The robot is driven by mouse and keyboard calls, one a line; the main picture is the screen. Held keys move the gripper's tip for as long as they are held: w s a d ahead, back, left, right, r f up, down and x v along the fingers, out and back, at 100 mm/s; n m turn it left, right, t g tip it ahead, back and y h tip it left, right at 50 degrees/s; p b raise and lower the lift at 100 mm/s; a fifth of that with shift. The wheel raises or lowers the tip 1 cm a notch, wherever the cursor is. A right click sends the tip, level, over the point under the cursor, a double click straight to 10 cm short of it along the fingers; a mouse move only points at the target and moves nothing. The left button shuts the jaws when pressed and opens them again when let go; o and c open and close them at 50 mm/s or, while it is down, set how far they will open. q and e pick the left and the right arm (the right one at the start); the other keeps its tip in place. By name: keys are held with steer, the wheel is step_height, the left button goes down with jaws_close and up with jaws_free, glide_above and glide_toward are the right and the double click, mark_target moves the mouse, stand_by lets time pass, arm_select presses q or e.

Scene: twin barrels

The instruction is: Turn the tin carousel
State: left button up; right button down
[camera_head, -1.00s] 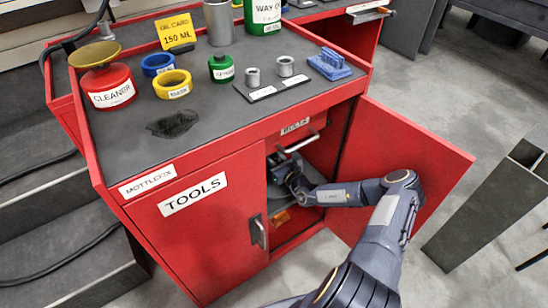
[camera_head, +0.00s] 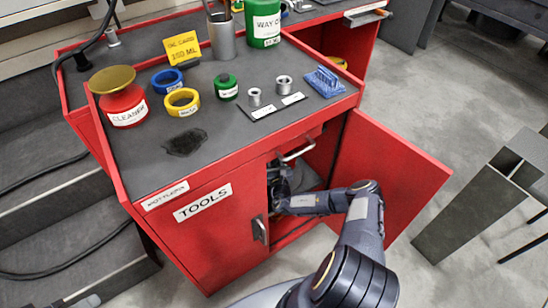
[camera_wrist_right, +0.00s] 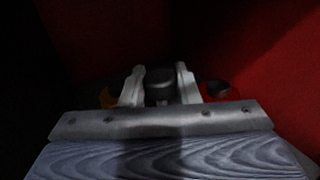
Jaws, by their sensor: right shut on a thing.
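My right arm reaches through the open door of the red cabinet (camera_head: 222,237), and its gripper is in the dark interior. In the right wrist view my right gripper (camera_wrist_right: 159,88) has a dark grey, rounded thing (camera_wrist_right: 159,90) between its two pale fingers and is shut on it. I cannot tell whether this is a post, a knob or a tin of the carousel. A grey flat surface (camera_head: 312,184), perhaps the carousel's plate, shows partly inside the cabinet; my arm and shadow hide most of it. My left gripper is not in view.
The open red door (camera_head: 392,180) stands right of my forearm. A yellow-orange thing (camera_wrist_right: 108,97) and a red thing (camera_wrist_right: 218,89) flank the fingers.

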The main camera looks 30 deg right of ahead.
steer(key=shift+r, duration=0.1)
steer(key=c, duration=1.1)
jaws_free()
steer(key=shift+c, duration=0.2)
steer(key=p+v, duration=0.1)
steer(key=v, duration=0.5)
steer(key=shift+s+p, duration=0.2)
steer(key=shift+p, duration=0.2)
steer(key=shift+s+a, duration=0.25)
steer(key=shift+s, duration=0.4)
